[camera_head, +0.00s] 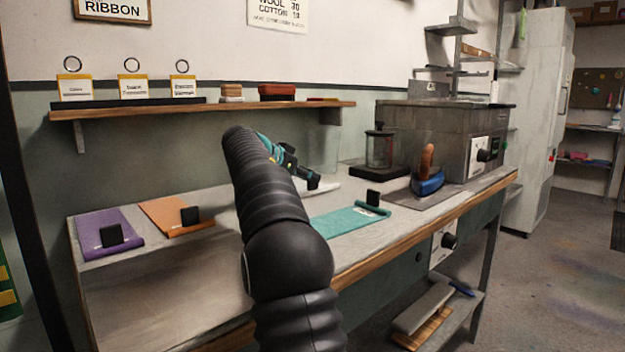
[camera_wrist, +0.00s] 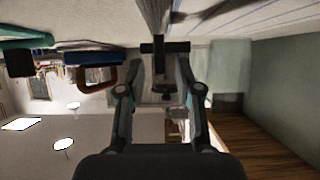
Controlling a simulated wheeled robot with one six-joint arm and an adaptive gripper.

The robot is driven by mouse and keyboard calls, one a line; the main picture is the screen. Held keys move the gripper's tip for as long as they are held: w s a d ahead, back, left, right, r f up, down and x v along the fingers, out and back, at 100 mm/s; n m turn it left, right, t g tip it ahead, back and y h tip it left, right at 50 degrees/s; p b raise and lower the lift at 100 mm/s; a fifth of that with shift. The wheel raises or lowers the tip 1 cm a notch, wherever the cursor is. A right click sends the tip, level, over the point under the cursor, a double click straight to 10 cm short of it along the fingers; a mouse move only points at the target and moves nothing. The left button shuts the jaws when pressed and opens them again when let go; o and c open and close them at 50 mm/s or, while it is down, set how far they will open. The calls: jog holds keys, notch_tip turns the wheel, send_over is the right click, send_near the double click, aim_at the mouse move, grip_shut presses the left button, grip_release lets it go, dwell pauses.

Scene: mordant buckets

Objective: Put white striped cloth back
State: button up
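My gripper (camera_head: 299,176) is low over the middle of the workbench, seen past my black arm in the head view. In the wrist view, which looks upside down, its two fingers stand apart on either side of a small black block (camera_wrist: 165,47). Whether they touch it, I cannot tell. A white cloth with thin bluish stripes (camera_wrist: 235,14) lies along the top of the wrist view, next to the block. Only a pale sliver of it (camera_head: 327,187) shows in the head view, mostly hidden behind my arm and the gripper.
A teal cloth (camera_head: 345,220) lies just right of my arm; purple (camera_head: 100,236) and orange (camera_head: 168,213) cloths lie left, each with a black block. A glass jar (camera_head: 379,148), a blue-based tool with a brown handle (camera_head: 427,174) and a grey tank (camera_head: 430,125) stand right. A wall shelf (camera_head: 200,108) runs above.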

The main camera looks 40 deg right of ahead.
jog(key=v, duration=0.9)
jog(key=shift+a+r, duration=0.2)
jog(key=shift+a, duration=0.15)
jog(key=shift+s, duration=0.1)
